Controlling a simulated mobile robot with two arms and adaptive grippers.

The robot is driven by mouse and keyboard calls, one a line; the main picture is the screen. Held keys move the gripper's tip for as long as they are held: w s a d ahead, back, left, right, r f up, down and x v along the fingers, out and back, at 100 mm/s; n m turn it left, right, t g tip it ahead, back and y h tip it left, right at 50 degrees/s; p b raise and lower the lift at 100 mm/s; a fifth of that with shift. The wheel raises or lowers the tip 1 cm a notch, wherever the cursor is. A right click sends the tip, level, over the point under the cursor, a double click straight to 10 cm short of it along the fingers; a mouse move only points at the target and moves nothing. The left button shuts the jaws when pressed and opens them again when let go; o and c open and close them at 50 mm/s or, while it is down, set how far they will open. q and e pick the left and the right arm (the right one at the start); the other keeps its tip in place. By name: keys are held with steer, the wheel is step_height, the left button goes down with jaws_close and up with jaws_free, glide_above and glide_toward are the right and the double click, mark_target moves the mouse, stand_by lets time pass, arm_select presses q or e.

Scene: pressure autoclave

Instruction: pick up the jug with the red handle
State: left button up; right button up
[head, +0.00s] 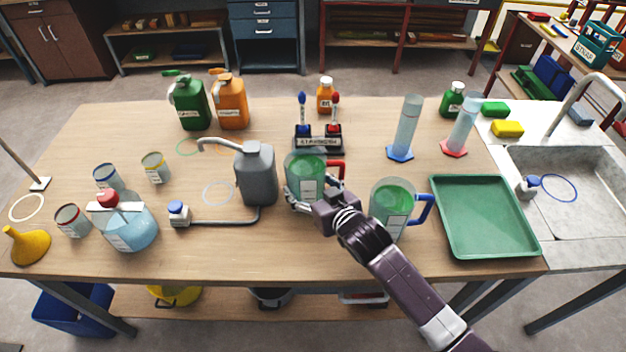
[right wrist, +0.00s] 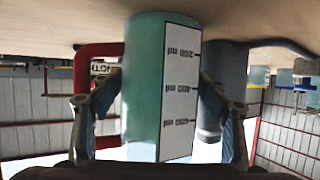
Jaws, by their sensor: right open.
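The jug with the red handle (head: 305,170) stands on the table near the middle and holds green liquid. Its red handle (head: 337,165) points right in the head view and shows at the left in the right wrist view (right wrist: 82,95). My right gripper (head: 312,194) is open, with one finger on each side of the jug body. In the right wrist view the jug's white scale label (right wrist: 178,95) faces the camera between the fingers. I cannot tell whether the fingers touch the jug. A similar jug with a blue handle (head: 392,208) stands to the right. My left gripper is out of view.
A grey spouted can (head: 256,175) stands close left of the jug. A labelled stand with red and blue tools (head: 318,140) is behind it. A green tray (head: 485,215) and sink (head: 575,190) lie right. Several bottles and tins stand left.

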steer(key=shift+w+a+f, duration=0.1)
steer(key=shift+w, duration=0.1)
steer(key=c, duration=0.7)
steer(key=shift+c, duration=0.9)
